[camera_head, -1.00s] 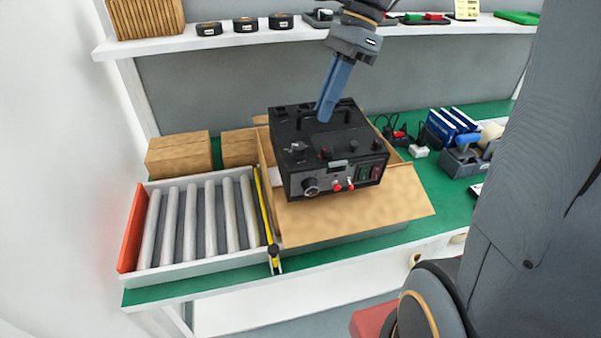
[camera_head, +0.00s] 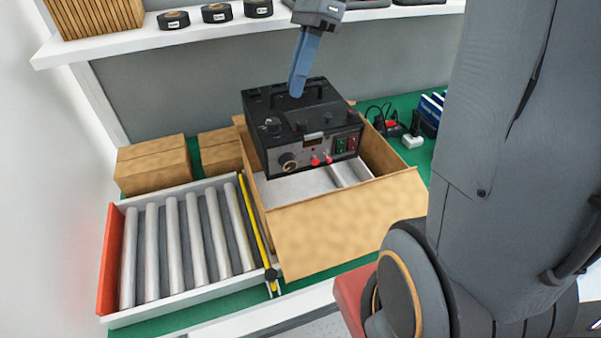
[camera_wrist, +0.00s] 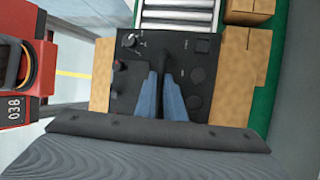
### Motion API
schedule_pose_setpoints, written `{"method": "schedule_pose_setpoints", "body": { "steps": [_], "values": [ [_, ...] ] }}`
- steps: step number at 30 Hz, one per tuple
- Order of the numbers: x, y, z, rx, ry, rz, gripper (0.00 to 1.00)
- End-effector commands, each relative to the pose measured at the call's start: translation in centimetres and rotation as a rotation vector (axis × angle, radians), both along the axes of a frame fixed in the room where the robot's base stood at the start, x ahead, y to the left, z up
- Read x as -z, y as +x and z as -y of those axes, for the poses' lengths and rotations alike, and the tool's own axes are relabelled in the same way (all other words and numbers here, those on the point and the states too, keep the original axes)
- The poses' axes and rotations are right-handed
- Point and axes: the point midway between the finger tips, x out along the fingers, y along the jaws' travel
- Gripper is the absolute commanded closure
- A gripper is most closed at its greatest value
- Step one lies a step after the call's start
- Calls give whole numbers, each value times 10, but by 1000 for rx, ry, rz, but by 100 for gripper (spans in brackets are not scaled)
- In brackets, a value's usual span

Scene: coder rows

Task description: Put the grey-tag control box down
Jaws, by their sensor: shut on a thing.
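The black control box (camera_head: 300,130) has a handle on top, knobs, red terminals and a small display on its front. In the head view it is over the open cardboard carton (camera_head: 345,232), toward its back part. My gripper (camera_head: 296,92) is shut on the box's top handle. In the wrist view the blue fingers (camera_wrist: 161,85) close around the handle, with the box's top (camera_wrist: 190,65) below them. The carton's inside shows pale in front of the box. Whether the box's underside touches anything is hidden. I cannot make out a grey tag.
A roller conveyor (camera_head: 185,245) with a red end plate lies left of the carton. Closed brown boxes (camera_head: 152,165) stand behind it. A shelf (camera_head: 190,35) with black tape rolls (camera_head: 216,13) runs above. Cables and a white plug (camera_head: 412,141) lie on the green bench at right.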

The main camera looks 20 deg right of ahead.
Motion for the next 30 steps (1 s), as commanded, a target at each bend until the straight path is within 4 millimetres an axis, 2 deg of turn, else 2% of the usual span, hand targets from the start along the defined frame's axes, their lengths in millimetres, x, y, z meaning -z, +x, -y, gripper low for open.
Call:
{"method": "schedule_pose_setpoints", "body": {
  "steps": [4, 8, 24, 30],
  "values": [
    [0, 1, 0, 0, 0, -12, 100],
    [13, 0, 0, 2, 1, -15, 100],
    [111, -1, 1, 3, 1, -16, 100],
    [132, 0, 1, 3, 0, -12, 100]
  ]
}}
